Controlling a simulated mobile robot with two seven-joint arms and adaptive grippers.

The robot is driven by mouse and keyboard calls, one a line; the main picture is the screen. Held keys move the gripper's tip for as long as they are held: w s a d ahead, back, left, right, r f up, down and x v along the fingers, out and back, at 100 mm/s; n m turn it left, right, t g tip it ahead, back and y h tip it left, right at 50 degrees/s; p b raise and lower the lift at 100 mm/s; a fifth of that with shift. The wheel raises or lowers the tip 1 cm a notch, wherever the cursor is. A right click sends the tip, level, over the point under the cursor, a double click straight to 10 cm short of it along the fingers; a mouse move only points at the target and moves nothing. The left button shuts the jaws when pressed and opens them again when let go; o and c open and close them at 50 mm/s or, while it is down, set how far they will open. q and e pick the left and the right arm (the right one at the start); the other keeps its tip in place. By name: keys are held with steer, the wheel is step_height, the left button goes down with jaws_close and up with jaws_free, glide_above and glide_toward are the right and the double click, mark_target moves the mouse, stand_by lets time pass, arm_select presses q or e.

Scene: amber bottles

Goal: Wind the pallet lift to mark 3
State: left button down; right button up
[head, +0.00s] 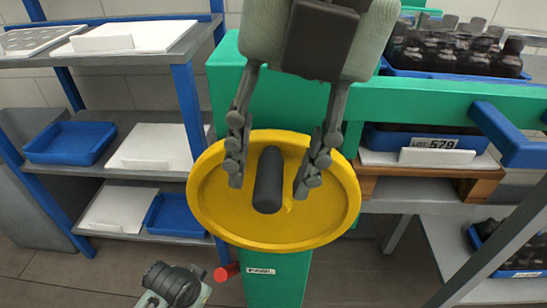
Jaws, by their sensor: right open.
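The yellow handwheel (225,205) with a dark grip handle (268,180) stands on the front of the green lift frame (226,85). My right gripper (268,183) reaches down from the top of the view, open. One finger is on each side of the handle, with a visible gap on both sides. A dark part of my left arm, perhaps its gripper (172,284), shows at the bottom left, away from the wheel; its fingers cannot be made out. A small white label (261,271) sits on the green column below the wheel, too small to read. No numbered height scale can be made out.
A blue-framed shelf (190,105) with blue bins (70,142) and white boxes stands on the left. Blue crates of dark bottles (455,50) stand on the right, one by a "LOT 579" label (435,143) above a wooden pallet (430,178). A red knob (226,272) sits below the wheel.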

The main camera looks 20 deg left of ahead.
steer(key=c, duration=0.4)
jaws_close()
steer(key=shift+w, duration=0.1)
